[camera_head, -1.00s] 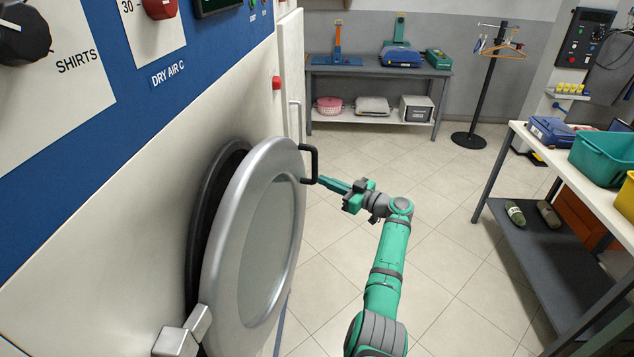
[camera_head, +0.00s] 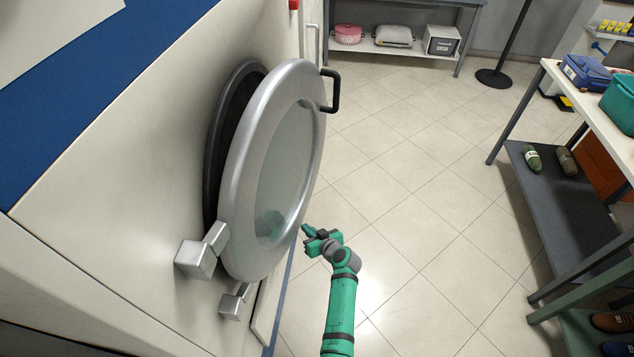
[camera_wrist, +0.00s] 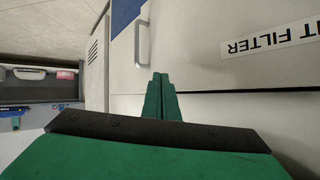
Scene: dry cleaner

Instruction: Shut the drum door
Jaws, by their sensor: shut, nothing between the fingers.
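The round silver drum door (camera_head: 240,190) with its glass pane stands ajar on the white machine front, with a gap showing the dark drum opening (camera_head: 216,130) behind it. Its black handle (camera_head: 332,91) is on the far right edge. Silver hinge blocks (camera_head: 198,257) are at the near side. My gripper (camera_head: 307,230) is shut and empty, low by the door's lower right rim and well below the handle. I cannot tell whether it touches the rim. In the wrist view my gripper's fingers (camera_wrist: 160,85) are together; the door is not seen there.
A panel marked "FILTER" (camera_wrist: 270,46) and a metal pull handle (camera_wrist: 142,42) are ahead in the wrist view. A shelved table (camera_head: 525,170) stands at the right, a low bench (camera_head: 400,50) at the back.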

